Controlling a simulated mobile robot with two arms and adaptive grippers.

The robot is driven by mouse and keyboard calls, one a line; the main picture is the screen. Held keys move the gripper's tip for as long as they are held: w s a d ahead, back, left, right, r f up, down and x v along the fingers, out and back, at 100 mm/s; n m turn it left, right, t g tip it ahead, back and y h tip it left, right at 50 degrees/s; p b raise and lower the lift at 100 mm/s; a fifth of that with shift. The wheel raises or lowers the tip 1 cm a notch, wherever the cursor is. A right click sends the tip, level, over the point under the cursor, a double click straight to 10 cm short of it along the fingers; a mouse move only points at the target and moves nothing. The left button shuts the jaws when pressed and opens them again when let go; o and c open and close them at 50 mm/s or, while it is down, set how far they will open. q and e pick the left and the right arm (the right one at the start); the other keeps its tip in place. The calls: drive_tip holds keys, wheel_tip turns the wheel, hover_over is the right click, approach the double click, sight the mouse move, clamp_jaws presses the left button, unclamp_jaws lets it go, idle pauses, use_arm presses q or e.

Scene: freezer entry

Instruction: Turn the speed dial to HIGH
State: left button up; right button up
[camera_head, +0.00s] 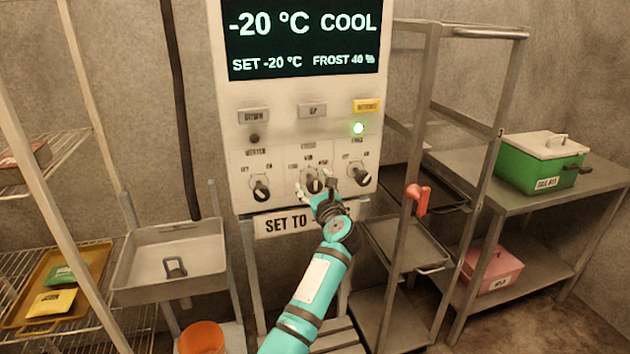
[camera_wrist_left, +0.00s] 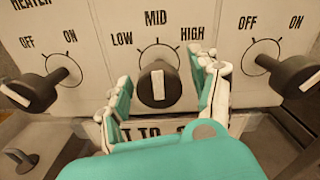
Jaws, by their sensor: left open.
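The speed dial (camera_head: 312,178) is the middle of three black knobs on the white control panel. In the left wrist view the dial (camera_wrist_left: 158,88) has its white pointer upright, toward MID, between LOW on the left and HIGH on the right. My left gripper (camera_head: 318,192) is in front of the panel at this dial. In the left wrist view my left gripper (camera_wrist_left: 163,76) is open, with one teal-and-white finger on each side of the dial. I cannot tell whether the fingers touch it. My right gripper is not in view.
A heater knob (camera_head: 260,188) and a right-hand OFF/ON knob (camera_head: 358,175) flank the dial closely. A metal rack (camera_head: 470,150) stands right and a grey tray (camera_head: 205,250) left.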

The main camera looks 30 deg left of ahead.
use_arm(q)
drive_tip(key=shift+s+d+r, duration=0.1)
drive_tip(key=shift+s, duration=0.05)
drive_tip(key=shift+c, duration=0.5)
drive_tip(key=c, duration=1.1)
drive_tip(key=shift+c, duration=0.2)
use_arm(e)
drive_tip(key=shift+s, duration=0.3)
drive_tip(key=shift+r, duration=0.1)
use_arm(q)
drive_tip(key=m+p, duration=0.3)
drive_tip(key=m, duration=0.1)
drive_tip(key=shift+r, duration=0.15)
drive_tip(key=m+p, duration=0.3)
drive_tip(key=m, duration=0.1)
drive_tip(key=shift+m+p, duration=0.6)
drive_tip(key=shift+m, duration=0.3)
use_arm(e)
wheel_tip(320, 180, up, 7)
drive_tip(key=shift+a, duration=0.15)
